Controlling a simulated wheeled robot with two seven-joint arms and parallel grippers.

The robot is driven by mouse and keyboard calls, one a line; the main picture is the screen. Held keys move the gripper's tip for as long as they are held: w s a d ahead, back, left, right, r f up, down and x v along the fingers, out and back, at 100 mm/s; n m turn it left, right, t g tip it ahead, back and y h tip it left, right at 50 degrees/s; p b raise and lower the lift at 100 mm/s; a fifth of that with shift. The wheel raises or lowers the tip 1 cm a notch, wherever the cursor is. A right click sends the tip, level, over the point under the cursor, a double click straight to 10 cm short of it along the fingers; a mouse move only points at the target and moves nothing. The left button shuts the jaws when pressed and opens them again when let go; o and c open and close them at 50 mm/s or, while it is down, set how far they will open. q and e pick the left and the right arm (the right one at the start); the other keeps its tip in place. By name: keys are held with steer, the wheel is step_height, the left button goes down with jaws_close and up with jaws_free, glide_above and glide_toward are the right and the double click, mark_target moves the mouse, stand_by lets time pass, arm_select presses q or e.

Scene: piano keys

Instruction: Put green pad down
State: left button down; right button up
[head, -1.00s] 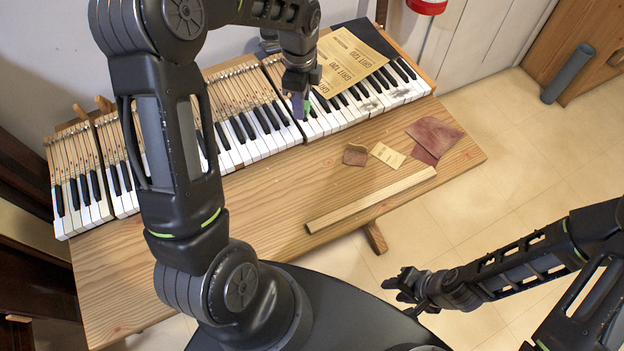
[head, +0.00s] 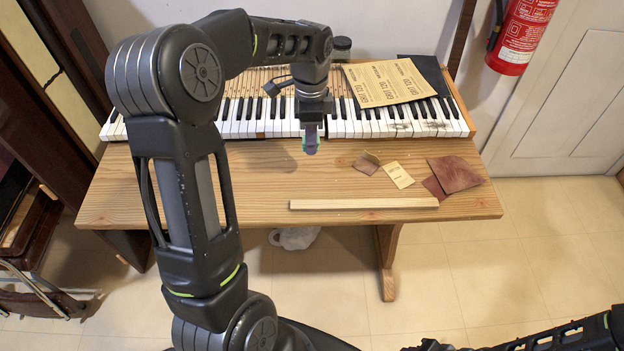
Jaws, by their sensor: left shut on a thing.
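Yellow sandpaper sheets (head: 385,82) lie over the right keys. Brown leather scraps (head: 456,174), a small sandpaper piece (head: 398,175) and a wooden strip (head: 364,203) lie on the table's right half. The table's left front is clear.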

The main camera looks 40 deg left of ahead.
arm_select(q)
steer(key=shift+d+f, duration=0.1)
steer(key=shift+f, duration=0.1)
glide_above(311, 175)
step_height(311, 175, down, 6)
steer(key=shift+r+p, duration=0.1)
steer(key=shift+p, duration=0.2)
steer(key=shift+f, duration=1.9)
steer(key=shift+f, duration=0.25)
steer(key=c, duration=1.1)
jaws_free()
steer(key=shift+r, duration=0.1)
